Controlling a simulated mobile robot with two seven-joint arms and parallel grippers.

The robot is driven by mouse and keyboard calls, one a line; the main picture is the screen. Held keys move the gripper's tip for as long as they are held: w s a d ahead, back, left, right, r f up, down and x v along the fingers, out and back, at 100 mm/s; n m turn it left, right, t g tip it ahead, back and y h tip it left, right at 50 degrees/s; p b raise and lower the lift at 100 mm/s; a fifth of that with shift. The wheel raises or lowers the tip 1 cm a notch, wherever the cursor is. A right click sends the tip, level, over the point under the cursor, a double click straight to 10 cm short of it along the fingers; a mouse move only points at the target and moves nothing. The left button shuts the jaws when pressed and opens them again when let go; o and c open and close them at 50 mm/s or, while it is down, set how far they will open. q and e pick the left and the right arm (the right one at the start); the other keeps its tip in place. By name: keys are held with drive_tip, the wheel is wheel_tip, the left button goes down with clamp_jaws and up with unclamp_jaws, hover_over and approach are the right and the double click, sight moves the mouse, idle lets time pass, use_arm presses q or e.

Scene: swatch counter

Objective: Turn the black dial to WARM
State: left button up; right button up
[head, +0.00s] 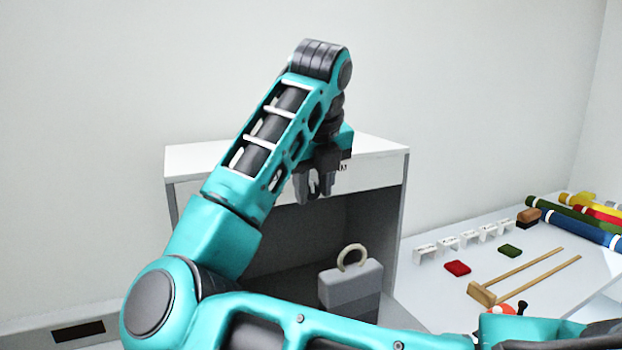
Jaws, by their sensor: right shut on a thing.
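My right gripper (314,189) is at the white front panel (382,176) of a cabinet, pointing downward in the picture. Its fingers are shut on the black dial, which they and the wrist almost wholly hide. I cannot make out the dial's pointer or its setting. A small white label with dark marks (344,166) shows just right of the wrist; I cannot read it, and no WARM mark is legible. My left gripper is not in view.
A grey block with a cream ring handle (350,288) stands in the cabinet's open space. On the right table lie a red pad (457,268), a green pad (510,251), white card holders (425,252), a wooden tool (483,293) and coloured rolls (582,227).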

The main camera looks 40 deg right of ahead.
drive_tip(key=y, duration=0.1)
drive_tip(key=t+y+p, duration=0.1)
drive_tip(key=y, duration=0.1)
drive_tip(key=shift+d+r+m, duration=0.15)
drive_tip(key=shift+d+m, duration=0.15)
drive_tip(key=shift+m, duration=0.1)
drive_tip(key=shift+s+d+f+m+t+y, duration=0.15)
drive_tip(key=shift+t+y, duration=0.1)
drive_tip(key=shift+y, duration=0.4)
drive_tip(key=shift+w+d+m+t+y, duration=0.1)
drive_tip(key=shift+t+y, duration=0.2)
drive_tip(key=shift+y, duration=0.4)
drive_tip(key=shift+s+d+f+m+t+y, duration=0.15)
drive_tip(key=shift+t+y, duration=0.1)
drive_tip(key=shift+y, duration=0.4)
drive_tip(key=shift+a, duration=0.1)
drive_tip(key=o, duration=1)
drive_tip(key=shift+r, duration=0.1)
drive_tip(key=v, duration=1.2)
drive_tip(key=shift+s+d+r, duration=0.25)
drive_tip(key=shift+d, duration=0.05)
